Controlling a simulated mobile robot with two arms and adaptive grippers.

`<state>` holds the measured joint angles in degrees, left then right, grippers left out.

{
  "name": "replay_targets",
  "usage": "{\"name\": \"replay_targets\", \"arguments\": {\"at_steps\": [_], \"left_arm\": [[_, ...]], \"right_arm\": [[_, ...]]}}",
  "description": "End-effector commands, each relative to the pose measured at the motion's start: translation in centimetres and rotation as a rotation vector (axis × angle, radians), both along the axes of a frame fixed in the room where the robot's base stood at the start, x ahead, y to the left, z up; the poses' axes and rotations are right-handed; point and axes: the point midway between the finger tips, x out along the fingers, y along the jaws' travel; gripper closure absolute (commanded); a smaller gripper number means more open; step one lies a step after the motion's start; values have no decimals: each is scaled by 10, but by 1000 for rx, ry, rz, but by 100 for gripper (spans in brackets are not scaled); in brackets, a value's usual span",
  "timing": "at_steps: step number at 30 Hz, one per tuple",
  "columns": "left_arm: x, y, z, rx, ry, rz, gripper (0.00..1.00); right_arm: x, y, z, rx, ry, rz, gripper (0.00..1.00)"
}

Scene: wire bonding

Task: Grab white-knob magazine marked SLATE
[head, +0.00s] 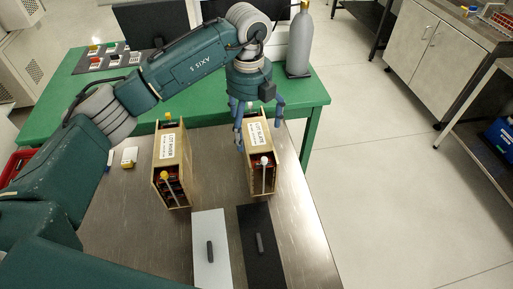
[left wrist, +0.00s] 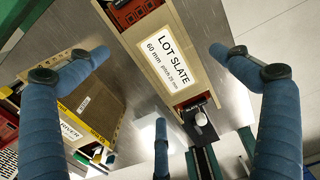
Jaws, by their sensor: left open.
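The SLATE magazine (head: 260,143) is a wooden box with a white label, standing on the steel table right of centre. Its white knob (head: 264,160) is at the near end. In the left wrist view its "LOT SLATE" label (left wrist: 168,58) reads clearly, and the white knob (left wrist: 199,118) shows lower down. My left gripper (head: 259,116) is open, with its fingers spread around the far part of this magazine; in the left wrist view its blue fingers (left wrist: 160,52) lie on either side, apart from the box. Contact is not visible. My right gripper is not in view.
A yellow-knob magazine (head: 172,165) stands to the left; its label ends in "RIVER" in the left wrist view (left wrist: 70,131). A white plate (head: 211,270) and a black plate (head: 268,272) with handles lie in front. A grey bottle (head: 299,48) stands on the green table (head: 312,95) behind.

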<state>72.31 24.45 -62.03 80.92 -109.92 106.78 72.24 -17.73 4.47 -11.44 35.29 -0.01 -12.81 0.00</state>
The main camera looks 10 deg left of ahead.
Motion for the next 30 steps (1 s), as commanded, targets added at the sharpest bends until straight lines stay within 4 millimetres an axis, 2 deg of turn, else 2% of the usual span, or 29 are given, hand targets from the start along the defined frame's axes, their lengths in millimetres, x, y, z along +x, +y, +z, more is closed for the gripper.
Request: {"name": "replay_targets", "arguments": {"at_steps": [5, 8, 12, 21, 30], "left_arm": [[-1, 0, -14, 1, 4, 0, 0], [-2, 0, -29, 0, 4, 1, 0], [-1, 0, -49, -1, 2, 1, 0], [0, 0, -56, -1, 0, -1, 0], [0, 0, -55, -1, 0, 0, 60]], "right_arm": [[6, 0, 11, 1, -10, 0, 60], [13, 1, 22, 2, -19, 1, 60], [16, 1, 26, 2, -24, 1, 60], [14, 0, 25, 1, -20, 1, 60], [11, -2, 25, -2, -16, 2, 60]]}}
